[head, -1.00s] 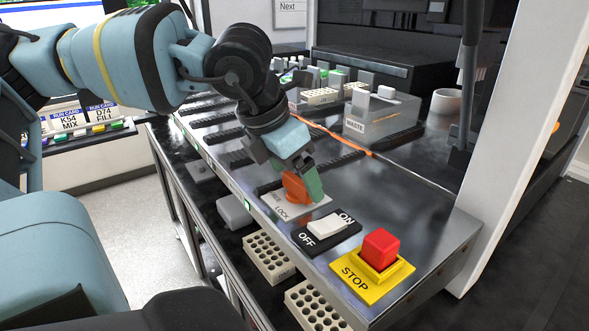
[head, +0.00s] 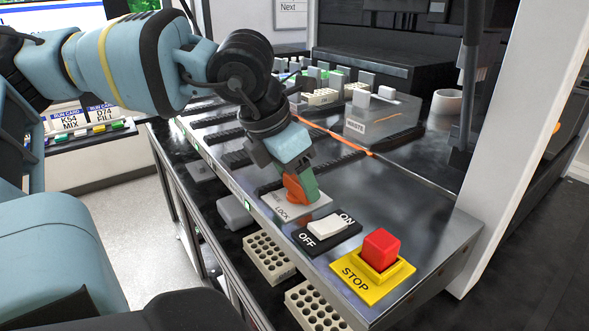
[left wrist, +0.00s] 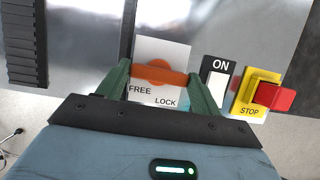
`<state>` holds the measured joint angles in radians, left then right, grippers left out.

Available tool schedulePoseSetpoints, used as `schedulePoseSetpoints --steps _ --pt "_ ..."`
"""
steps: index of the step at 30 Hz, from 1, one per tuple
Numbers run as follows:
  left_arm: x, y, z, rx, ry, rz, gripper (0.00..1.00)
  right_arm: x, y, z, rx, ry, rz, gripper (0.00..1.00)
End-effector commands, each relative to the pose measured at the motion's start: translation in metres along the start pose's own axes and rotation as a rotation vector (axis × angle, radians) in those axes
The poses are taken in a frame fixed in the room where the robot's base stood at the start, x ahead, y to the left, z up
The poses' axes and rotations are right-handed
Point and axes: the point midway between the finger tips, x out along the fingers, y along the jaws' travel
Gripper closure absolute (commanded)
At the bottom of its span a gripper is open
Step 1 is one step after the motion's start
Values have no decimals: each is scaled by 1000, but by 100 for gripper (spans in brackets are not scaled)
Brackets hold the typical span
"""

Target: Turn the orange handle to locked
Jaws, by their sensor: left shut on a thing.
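The orange handle (head: 293,190) sits on a pale plate (head: 317,210) at the near edge of the metal deck. The left wrist view shows the handle (left wrist: 158,75) lying crosswise between my two green fingers. The plate there reads FREE below the handle's left part and LOCK farther to the lower right. My left gripper (head: 302,187) is shut on the handle from above, one finger at each end of it. In the head view the gripper partly hides the handle and plate. My right gripper does not show.
A black and white ON/OFF switch (head: 326,228) stands close by the plate, and a red stop button (head: 380,248) on a yellow base lies beyond it. A grey WASTE bin (head: 383,118) stands farther back. Holed racks (head: 268,258) sit below the deck edge.

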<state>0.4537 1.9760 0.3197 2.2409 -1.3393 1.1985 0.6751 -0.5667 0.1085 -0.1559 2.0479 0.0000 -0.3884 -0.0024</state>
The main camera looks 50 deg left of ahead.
Motion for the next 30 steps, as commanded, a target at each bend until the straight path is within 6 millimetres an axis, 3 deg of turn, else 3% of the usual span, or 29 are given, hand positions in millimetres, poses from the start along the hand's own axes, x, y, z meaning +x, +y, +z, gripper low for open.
schedulePoseSetpoints --steps 8,30 --pt "0 1 0 130 -3 -59 57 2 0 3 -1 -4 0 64" --pt "1 5 3 766 -2 -320 57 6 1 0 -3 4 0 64"
